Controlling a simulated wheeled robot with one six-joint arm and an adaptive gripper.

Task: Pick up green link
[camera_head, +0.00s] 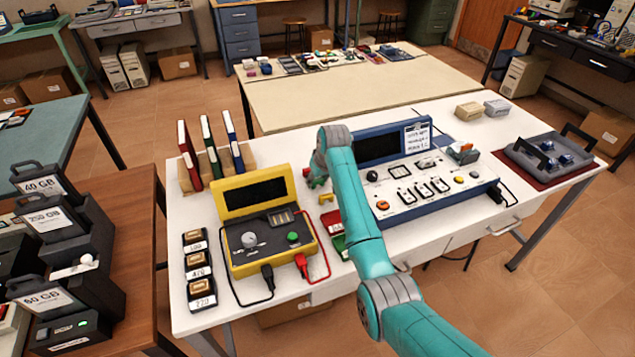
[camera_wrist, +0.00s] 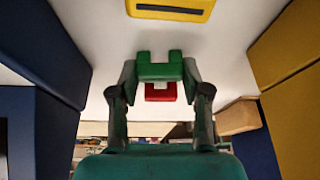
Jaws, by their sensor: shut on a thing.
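The green link (camera_wrist: 160,66) is a small notched block between the two fingers of my gripper (camera_wrist: 158,78) in the wrist view. My gripper is shut on it. In the head view the green link (camera_head: 316,181) shows just left of and below my arm's wrist, over the white table between the yellow device and the blue console. A red piece (camera_wrist: 160,92) shows right behind the green link in the wrist view. My arm hides most of the gripper in the head view.
A yellow device (camera_head: 229,235) with cables stands left of my gripper, a blue console (camera_head: 440,215) right. A yellow piece (camera_head: 326,198) and red and green trays (camera_head: 333,220) lie between them. Upright binders (camera_head: 208,145) stand at the back left. The table (camera_head: 290,135) is clear behind.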

